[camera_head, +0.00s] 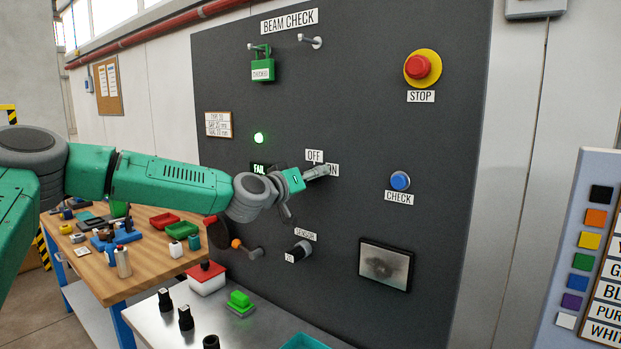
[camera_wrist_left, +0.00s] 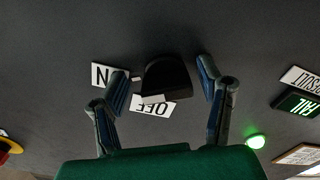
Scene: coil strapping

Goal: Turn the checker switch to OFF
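The checker switch shows in the left wrist view as a dark knob (camera_wrist_left: 167,78) on the grey panel. Its OFF label (camera_wrist_left: 153,106) and partly covered ON label (camera_wrist_left: 105,74) appear upside down beside it. My left gripper (camera_wrist_left: 163,72) is open, with one finger on each side of the knob and visible gaps between. In the head view my left gripper (camera_head: 304,190) is at the panel just below the OFF label (camera_head: 314,156) and hides the knob. I cannot tell clearly which label the knob points to. My right gripper is not in view.
The panel also carries a red STOP button (camera_head: 422,67), a blue CHECK button (camera_head: 400,181), a green padlock (camera_head: 262,68), a lit green lamp (camera_head: 258,138), a FAIL display (camera_wrist_left: 298,103) and a sensor knob (camera_head: 301,250). A cluttered wooden bench (camera_head: 142,262) stands at lower left.

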